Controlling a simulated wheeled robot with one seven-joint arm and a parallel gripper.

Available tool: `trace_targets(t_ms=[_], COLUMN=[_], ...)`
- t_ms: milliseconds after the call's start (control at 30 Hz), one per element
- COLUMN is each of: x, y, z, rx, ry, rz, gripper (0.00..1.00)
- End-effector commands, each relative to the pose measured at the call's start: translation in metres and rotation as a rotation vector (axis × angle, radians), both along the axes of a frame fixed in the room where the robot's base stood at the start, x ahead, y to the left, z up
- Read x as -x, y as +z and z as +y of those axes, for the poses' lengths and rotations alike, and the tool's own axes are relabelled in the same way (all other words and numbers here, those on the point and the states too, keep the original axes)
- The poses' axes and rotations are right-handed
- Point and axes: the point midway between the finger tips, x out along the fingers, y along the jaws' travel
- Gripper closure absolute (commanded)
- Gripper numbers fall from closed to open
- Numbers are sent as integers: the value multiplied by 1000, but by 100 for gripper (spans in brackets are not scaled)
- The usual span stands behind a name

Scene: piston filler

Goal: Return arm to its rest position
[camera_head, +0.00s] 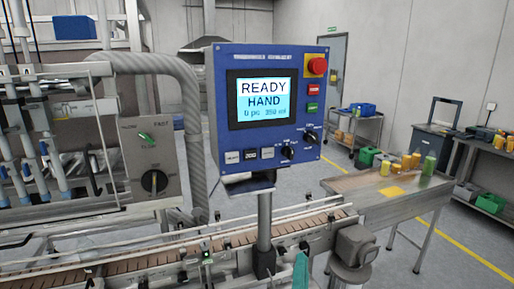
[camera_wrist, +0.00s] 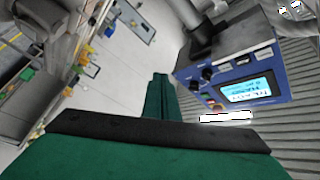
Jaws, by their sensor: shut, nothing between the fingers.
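My gripper (camera_wrist: 158,82) shows in the wrist view as a green body with a dark bar across it. Its green fingers are together, with nothing held between them. The blue control panel (camera_wrist: 238,80) is tilted at the right of that view, apart from the fingers. In the head view the control panel (camera_head: 222,125) stands upright on a grey post. Its screen (camera_head: 262,100) reads "READY HAND" and a smaller line below. A red emergency button (camera_head: 317,66) is at its top right. A small teal piece at the bottom edge of the head view may be part of my gripper.
A conveyor (camera_head: 160,262) with rails runs below the panel. A grey box with a dial (camera_head: 150,165) and filling tubes stand at left. A metal table (camera_head: 385,203) with green and orange containers is at right. Open floor (camera_head: 455,225) lies beyond it.

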Motion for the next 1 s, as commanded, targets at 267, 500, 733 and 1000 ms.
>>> trace_targets(t_ms=[267, 500, 733, 1000], x=[60, 122, 190, 275], y=[-93, -155, -199, -231], z=[25, 46, 66, 86], rx=[198, 360, 504, 662], ry=[17, 46, 81, 128], rz=[122, 212, 291, 375], gripper=[100, 100, 100, 100])
